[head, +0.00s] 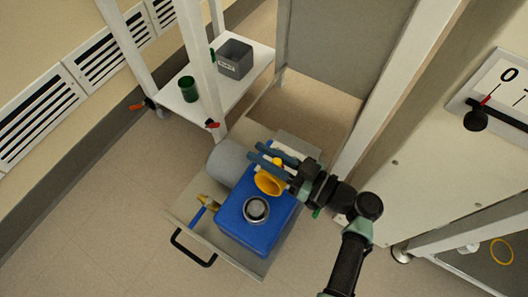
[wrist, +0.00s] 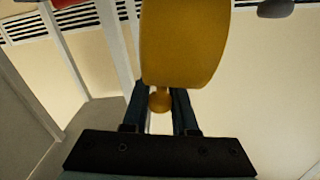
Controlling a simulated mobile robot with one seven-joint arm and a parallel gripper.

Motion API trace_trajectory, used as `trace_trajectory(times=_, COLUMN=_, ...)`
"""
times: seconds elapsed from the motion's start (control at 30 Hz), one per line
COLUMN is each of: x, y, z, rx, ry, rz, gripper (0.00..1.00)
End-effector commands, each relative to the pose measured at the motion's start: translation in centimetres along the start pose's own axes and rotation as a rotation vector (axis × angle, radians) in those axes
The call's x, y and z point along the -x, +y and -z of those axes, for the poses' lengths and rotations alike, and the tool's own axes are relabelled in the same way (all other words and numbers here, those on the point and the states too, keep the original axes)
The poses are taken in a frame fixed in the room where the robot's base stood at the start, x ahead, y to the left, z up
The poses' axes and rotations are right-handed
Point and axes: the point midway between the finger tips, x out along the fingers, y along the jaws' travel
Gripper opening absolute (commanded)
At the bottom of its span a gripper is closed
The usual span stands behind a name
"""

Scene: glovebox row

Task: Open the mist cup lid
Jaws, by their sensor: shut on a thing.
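A blue box-shaped unit (head: 240,225) stands on a pulled-out tray, with a round grey metal cup (head: 257,209) in its top face. A yellow lid (head: 269,184) is beside the cup, tilted up, so the round cup top shows uncovered. In the wrist view the yellow lid (wrist: 182,40) fills the upper middle, with a round yellow knob (wrist: 160,100) at its lower edge. My gripper (head: 257,152) reaches in from the right over the unit. Its blue fingers are shut on the knob, one on each side. Whether the lid is joined to the unit is hidden.
The tray (head: 190,208) has a black handle (head: 192,249) and also bears a grey cylinder (head: 230,160) and a blue-and-yellow tool (head: 203,208). A white shelf (head: 215,108) behind holds a green cup (head: 188,89) and a grey bin (head: 235,59). White posts stand close by.

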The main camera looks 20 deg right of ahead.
Motion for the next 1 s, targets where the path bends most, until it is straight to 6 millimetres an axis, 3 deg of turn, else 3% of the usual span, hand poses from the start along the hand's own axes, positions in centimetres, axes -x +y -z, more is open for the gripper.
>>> trace_trajectory(times=1.0, x=-0.01, y=-0.52, z=-0.16, rx=0.054, ry=0.001, rz=0.0, gripper=0.0)
